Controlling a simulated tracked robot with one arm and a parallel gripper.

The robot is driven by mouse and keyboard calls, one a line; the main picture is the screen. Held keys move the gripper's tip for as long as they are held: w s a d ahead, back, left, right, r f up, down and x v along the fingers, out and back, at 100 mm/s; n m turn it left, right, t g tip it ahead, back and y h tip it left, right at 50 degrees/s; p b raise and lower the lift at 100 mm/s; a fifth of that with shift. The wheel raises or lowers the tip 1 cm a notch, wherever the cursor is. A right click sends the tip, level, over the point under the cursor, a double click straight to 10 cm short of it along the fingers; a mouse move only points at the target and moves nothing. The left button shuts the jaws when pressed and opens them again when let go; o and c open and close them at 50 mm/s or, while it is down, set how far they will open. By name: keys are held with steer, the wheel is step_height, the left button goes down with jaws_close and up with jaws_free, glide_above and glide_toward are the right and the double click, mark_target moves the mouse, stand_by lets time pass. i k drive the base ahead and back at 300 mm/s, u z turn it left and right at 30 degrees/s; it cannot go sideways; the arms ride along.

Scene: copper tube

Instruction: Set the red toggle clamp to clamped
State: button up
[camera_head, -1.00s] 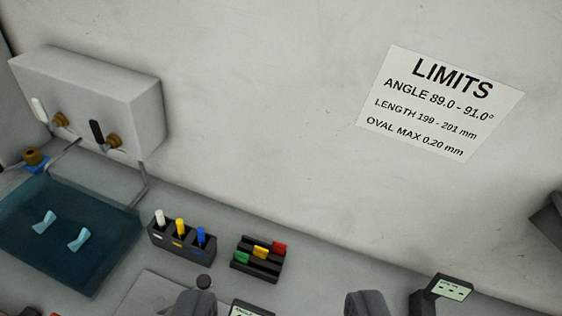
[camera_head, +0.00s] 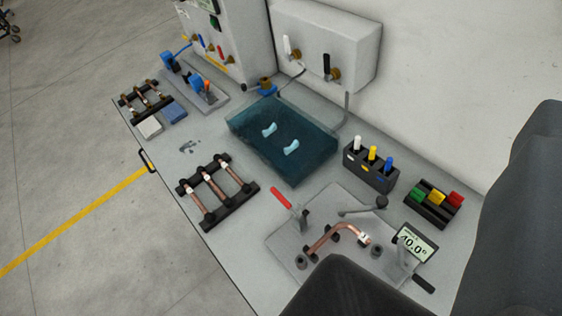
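The red toggle clamp (camera_head: 281,198) stands at the left corner of a flat grey fixture plate (camera_head: 285,243). Its red handle slopes up and away to the left from its grey body, rather than lying over the tube. A bent copper tube (camera_head: 323,240) lies among dark posts on the plate, with a pale marking at its right end. The two large dark grey fingers of my gripper (camera_head: 440,190) show at the bottom and right edge, spread apart with nothing seen held between them. They appear in front of the plate, apart from the clamp, and hide part of the plate's lower side.
A digital display (camera_head: 414,243) reads about 40.0 beside the plate. A pen holder (camera_head: 371,172), a colored block tray (camera_head: 433,203), a blue tank (camera_head: 280,140) and a tube rack (camera_head: 217,193) surround it. Open floor lies left of the bench.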

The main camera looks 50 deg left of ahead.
mark_target(302, 212)
steer(key=k, duration=1.1)
steer(key=u, duration=0.3)
steer(key=i, duration=0.6)
steer(key=u, duration=0.35)
steer(key=k, duration=1.35)
steer(key=u, duration=0.25)
steer(key=i, duration=0.55)
steer(key=u, duration=0.4)
steer(key=i, duration=1.2)
steer(key=z, duration=0.55)
